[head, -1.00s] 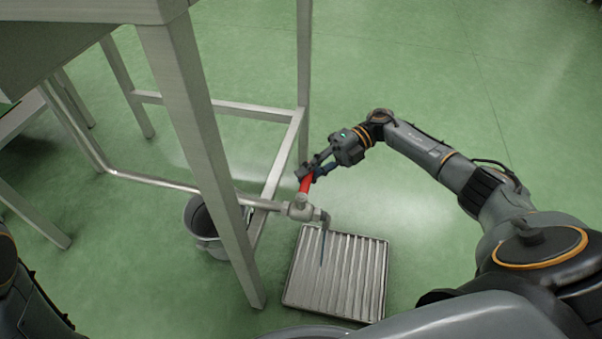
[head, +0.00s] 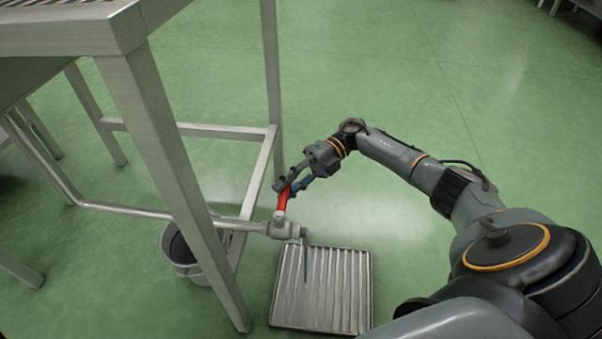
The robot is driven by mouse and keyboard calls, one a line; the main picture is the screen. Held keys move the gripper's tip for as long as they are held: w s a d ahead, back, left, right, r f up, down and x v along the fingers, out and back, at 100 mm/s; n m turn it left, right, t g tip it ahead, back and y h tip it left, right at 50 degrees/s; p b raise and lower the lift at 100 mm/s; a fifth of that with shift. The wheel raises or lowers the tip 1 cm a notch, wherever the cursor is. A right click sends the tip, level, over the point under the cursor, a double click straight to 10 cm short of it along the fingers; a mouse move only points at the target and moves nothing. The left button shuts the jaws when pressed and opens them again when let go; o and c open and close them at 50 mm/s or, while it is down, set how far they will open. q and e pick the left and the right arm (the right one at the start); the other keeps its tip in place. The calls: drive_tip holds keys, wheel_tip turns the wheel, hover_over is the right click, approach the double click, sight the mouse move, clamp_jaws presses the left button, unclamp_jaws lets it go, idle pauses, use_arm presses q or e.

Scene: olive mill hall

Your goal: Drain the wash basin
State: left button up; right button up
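The basin (head: 50,36) is a steel frame at the upper left, and its inside is mostly cut off. A drain pipe (head: 150,211) runs from under it to a valve (head: 283,228) with a red lever (head: 282,201) pointing up. My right gripper (head: 287,187) has its fingers on both sides of the lever's upper part and looks shut on it. A thin dark streak (head: 306,265), seemingly water, hangs below the valve outlet over a ribbed metal floor grate (head: 335,292). My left gripper is not in view.
A grey bucket (head: 180,255) stands on the floor behind the basin's front leg (head: 175,160), left of the grate. A crossbar (head: 258,180) joins the legs. The green floor at the back and right is open.

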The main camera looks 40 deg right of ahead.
drive_tip(key=s+v, duration=0.1)
drive_tip(key=v, duration=1)
drive_tip(key=shift+w, duration=0.45)
